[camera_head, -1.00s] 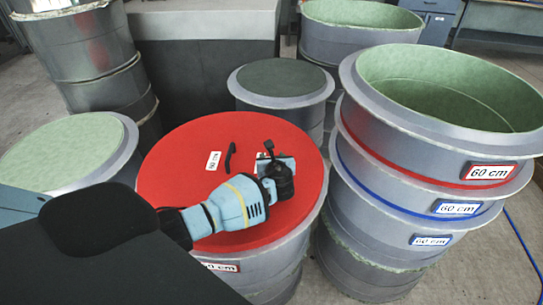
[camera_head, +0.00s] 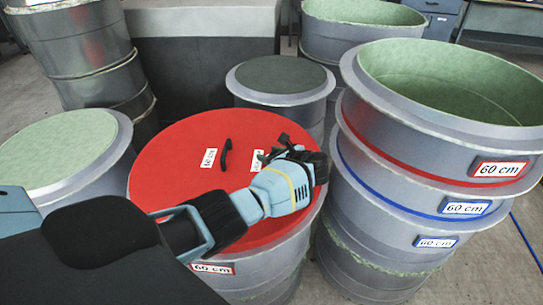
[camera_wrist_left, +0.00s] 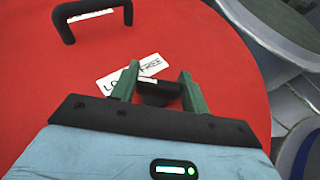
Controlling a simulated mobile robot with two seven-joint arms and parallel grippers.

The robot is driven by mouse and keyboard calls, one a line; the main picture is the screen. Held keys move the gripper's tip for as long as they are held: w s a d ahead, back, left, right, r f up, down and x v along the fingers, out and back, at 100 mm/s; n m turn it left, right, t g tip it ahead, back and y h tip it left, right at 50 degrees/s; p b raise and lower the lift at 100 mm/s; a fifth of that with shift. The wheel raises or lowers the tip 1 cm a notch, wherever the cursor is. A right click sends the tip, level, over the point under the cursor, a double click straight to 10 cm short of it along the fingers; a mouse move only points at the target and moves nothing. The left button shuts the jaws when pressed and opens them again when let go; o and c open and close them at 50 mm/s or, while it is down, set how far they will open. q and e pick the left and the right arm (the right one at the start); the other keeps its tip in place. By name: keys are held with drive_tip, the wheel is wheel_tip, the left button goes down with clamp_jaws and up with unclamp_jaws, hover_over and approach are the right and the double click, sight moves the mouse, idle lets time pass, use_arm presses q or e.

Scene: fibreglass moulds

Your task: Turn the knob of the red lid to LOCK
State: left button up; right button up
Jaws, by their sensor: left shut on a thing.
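The red lid (camera_head: 172,165) lies on top of a grey drum mould in the middle of the head view, and its red surface fills much of the left wrist view (camera_wrist_left: 215,55). A small black knob (camera_wrist_left: 160,90) sits on the lid beside a white label (camera_wrist_left: 132,72) reading "LO…" and "FREE", partly covered by a finger. My left gripper (camera_wrist_left: 160,92) has its two green fingers on either side of the knob and is shut on it. In the head view my left gripper (camera_head: 280,153) hides the knob. Where the knob points is hard to tell. My right gripper is not in view.
A black bar handle (camera_head: 226,153) stands on the lid beside a "60 cm" label (camera_head: 208,157). Stacked grey moulds with green insides (camera_head: 440,80) stand close on the right. Other drums stand behind (camera_head: 280,78) and at the left (camera_head: 60,150).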

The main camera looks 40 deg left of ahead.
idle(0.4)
use_arm(q)
drive_tip(key=o, duration=1)
drive_tip(key=shift+a, duration=0.1)
drive_tip(key=p+v, duration=0.1)
drive_tip(key=v, duration=0.5)
drive_tip(key=shift+r, duration=0.15)
drive_tip(key=shift+p+v, duration=0.4)
drive_tip(key=shift+v, duration=0.45)
